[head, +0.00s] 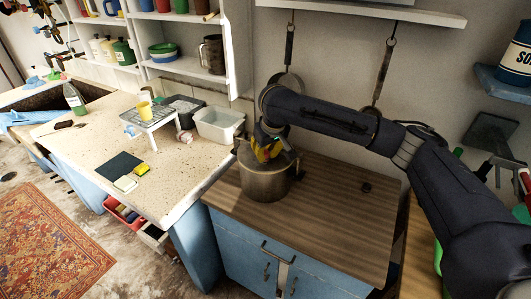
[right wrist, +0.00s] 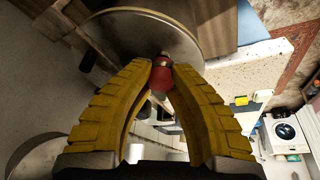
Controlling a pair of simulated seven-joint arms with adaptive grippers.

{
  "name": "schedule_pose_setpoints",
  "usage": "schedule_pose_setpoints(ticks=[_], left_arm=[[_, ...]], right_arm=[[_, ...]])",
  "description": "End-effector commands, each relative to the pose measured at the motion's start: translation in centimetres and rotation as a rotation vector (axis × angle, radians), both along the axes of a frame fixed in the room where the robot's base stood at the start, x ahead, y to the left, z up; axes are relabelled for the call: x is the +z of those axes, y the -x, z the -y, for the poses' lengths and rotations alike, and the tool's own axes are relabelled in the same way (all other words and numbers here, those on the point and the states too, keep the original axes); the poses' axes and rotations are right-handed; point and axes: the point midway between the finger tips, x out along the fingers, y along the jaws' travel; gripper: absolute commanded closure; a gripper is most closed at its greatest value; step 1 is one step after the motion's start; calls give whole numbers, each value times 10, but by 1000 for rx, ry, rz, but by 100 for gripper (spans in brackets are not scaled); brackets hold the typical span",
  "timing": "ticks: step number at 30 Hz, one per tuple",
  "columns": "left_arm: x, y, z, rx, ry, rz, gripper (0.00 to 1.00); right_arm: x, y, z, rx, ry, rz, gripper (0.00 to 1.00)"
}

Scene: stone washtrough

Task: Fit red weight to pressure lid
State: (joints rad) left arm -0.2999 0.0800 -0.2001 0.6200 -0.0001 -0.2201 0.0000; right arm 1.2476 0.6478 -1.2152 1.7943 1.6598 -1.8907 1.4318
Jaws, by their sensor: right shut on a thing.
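A metal pot (head: 266,181) stands on the wooden top of a blue cabinet. The round grey lid (right wrist: 187,38) lies beyond my fingertips in the right wrist view; in the head view my gripper partly hides the pot's top. My right gripper (head: 268,150) is over the pot, its yellow fingers (right wrist: 161,64) shut on the small red weight (right wrist: 160,80). The weight is at the lid's middle in the right wrist view; I cannot tell whether it touches the lid. My left gripper is not in view.
Pans hang on the wall behind the pot, close to my right arm.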

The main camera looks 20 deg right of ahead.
Motion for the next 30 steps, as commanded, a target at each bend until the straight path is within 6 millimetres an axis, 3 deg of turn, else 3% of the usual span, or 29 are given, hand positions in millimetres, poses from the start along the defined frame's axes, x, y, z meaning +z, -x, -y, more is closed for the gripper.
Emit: schedule_pose_setpoints(ticks=[23, 24, 30], left_arm=[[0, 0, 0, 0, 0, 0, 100], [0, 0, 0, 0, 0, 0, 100], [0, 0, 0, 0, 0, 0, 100]], right_arm=[[-4, 0, 0, 0, 0, 1, 100], [-4, 0, 0, 0, 0, 1, 81], [-4, 0, 0, 0, 0, 0, 58]])
